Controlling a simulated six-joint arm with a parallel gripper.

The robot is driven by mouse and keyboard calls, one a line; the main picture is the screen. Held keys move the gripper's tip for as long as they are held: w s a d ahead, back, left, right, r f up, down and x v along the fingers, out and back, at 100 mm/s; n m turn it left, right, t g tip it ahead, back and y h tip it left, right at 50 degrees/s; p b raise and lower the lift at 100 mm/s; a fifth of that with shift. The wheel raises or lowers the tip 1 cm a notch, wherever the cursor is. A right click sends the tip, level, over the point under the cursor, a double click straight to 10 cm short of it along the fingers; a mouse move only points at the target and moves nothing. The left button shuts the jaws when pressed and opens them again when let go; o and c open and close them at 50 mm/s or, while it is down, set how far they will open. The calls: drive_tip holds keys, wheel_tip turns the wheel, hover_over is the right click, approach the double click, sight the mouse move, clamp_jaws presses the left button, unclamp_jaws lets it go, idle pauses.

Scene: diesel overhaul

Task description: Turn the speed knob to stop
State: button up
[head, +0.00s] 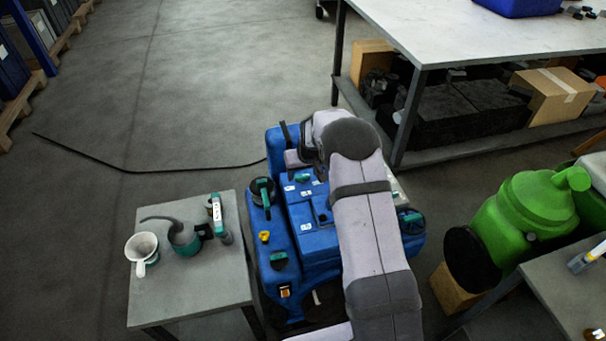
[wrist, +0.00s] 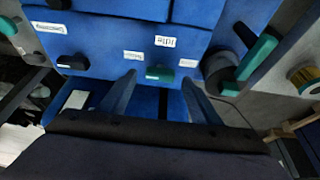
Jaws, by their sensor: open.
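A small teal knob (wrist: 160,73) on the blue machine's panel appears between my fingertips in the wrist view. Contact cannot be made out. In the head view, the blue machine (head: 308,237) stands under my arm, and a teal knob (head: 303,178) shows on its top panel. My fingertips are hard to make out there.
A black knob (wrist: 72,62) is left of the teal one, and a larger black-and-teal knob (wrist: 235,65) is right. A grey side table (head: 180,300) holds a white mug (head: 142,252). A green machine (head: 528,215) stands right; a workbench (head: 480,35) is behind.

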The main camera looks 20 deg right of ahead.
drive_tip(key=v, duration=0.5)
drive_tip(key=shift+s+r+b, duration=0.2)
drive_tip(key=shift+r+b, duration=0.15)
drive_tip(key=shift+b, duration=0.05)
drive_tip(key=shift+r, duration=0.1)
wheel_tip(320, 180, up, 4)
drive_tip(key=p, duration=0.3)
idle(0.6)
drive_tip(key=s+a+r+g+p, duration=0.1)
drive_tip(key=s+r+p, duration=0.1)
drive_tip(key=s, duration=1)
drive_tip(key=s+a+r+g+p, duration=0.1)
drive_tip(key=s+r, duration=0.3)
drive_tip(key=s, duration=0.8)
drive_tip(key=s+a+r+g+p, duration=0.2)
drive_tip(key=s+r, duration=0.1)
drive_tip(key=s, duration=0.8)
drive_tip(key=shift+s+a+r+p, duration=0.25)
drive_tip(key=shift+s+r+p, duration=0.05)
drive_tip(key=shift+s+p, duration=0.1)
